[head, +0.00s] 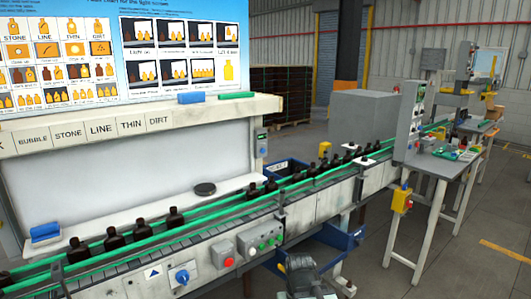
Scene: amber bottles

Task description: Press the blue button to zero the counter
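A blue round knob or button (182,276) sits on the front face of the conveyor at the lower left, beside a small plate with a blue triangle (152,273). A small grey-green device (262,143) is fixed to the right post of the light booth; its details are too small to tell whether it is the counter. My gripper (301,268) shows at the bottom centre as a dark grey shape, in front of the conveyor and to the right of the blue knob, apart from it. Its fingers are not clear enough to tell open or shut.
A red button (228,262) and a grey box with green and red buttons (260,241) are on the conveyor front between the knob and my gripper. Amber bottles (173,217) stand along the green-railed conveyor. A blue bin (340,237) juts out at right. Floor is clear at lower right.

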